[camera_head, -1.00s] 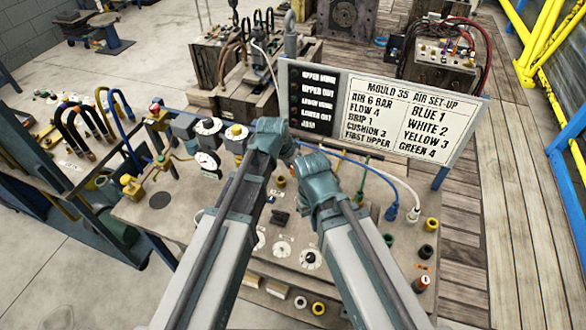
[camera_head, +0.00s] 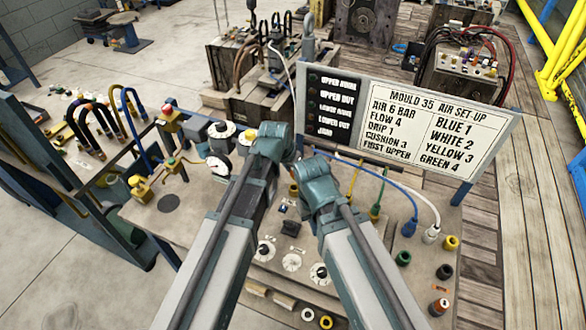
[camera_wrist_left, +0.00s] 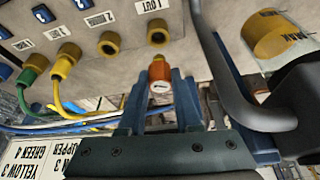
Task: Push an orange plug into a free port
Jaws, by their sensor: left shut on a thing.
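My left gripper (camera_wrist_left: 160,82) is shut on an orange plug (camera_wrist_left: 159,68) with a pale end. In the left wrist view the plug is in line with a brass port (camera_wrist_left: 157,31) marked 1 OUT; a small gap seems to show between them. A second brass port (camera_wrist_left: 109,42) beside it, marked 2, is empty. A yellow plug (camera_wrist_left: 68,54) and a green plug (camera_wrist_left: 38,64), both with cables, sit in the ports further left. In the head view both grippers are hidden behind my wrists. The right gripper shows in neither view.
A sign board (camera_head: 405,125) stands upright behind the bench (camera_head: 185,225). In the left wrist view a grey curved bar (camera_wrist_left: 238,85) and a yellow cylinder (camera_wrist_left: 280,37) are close on the right.

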